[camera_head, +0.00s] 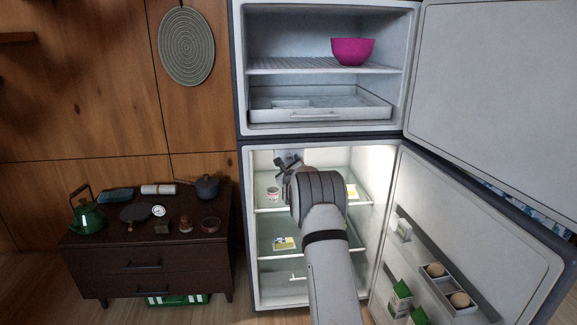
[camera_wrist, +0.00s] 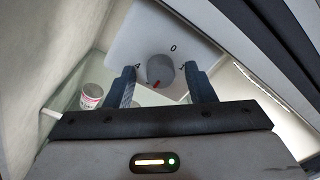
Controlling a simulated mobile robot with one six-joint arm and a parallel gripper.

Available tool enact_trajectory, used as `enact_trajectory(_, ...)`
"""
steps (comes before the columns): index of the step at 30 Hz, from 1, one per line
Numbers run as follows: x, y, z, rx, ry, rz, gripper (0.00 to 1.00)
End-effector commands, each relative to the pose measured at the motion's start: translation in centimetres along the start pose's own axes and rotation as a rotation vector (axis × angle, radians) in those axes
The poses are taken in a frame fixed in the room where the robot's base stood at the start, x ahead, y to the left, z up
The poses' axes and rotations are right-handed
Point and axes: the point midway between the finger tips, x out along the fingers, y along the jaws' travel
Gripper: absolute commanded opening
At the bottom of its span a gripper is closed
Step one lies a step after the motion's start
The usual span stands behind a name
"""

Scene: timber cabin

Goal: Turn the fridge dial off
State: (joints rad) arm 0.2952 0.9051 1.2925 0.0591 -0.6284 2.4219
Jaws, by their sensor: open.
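The fridge (camera_head: 242,200) stands with its upper and lower doors swung open to the right. In the wrist view, a round grey dial (camera_wrist: 161,72) sits on a pale panel (camera_wrist: 130,45). A 0 is printed above the dial, with other marks to its left and right. The dial's red mark is at its lower edge, away from the 0. My gripper (camera_wrist: 161,80) is open, with one finger on each side of the dial; I cannot tell whether they touch it. In the head view my gripper (camera_head: 286,167) is inside the lower compartment, and the dial is not clearly visible.
A white cup (camera_head: 272,194) stands on the glass shelf beside my gripper; it also shows in the wrist view (camera_wrist: 92,96). A pink bowl (camera_head: 353,52) is in the freezer. The lower door (camera_head: 470,240) stands open right of my arm. A dark cabinet (camera_head: 150,262) holds several items.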

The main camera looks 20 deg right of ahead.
Motion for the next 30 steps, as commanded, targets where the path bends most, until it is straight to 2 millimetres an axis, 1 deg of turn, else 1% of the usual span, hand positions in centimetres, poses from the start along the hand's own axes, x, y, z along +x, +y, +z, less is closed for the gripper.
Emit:
enact_trajectory(7, 0.06, 0.04, 0.00, 0.000, 0.000, 0.001, 0.49)
enact_trajectory(8, 0.06, 0.04, 0.00, 0.000, 0.000, 0.001, 0.48)
enact_trajectory(23, 0.04, 0.09, 0.04, -0.001, 0.000, 0.001, 0.07)
enact_trajectory(24, -0.33, 0.84, 0.70, 0.000, 0.000, 0.003, 0.05)
enact_trajectory(26, -0.13, 0.48, 0.33, -0.002, 0.000, 0.002, 0.05)
enact_trajectory(30, 0.00, 0.49, 0.19, -0.016, -0.003, 0.004, 0.05)
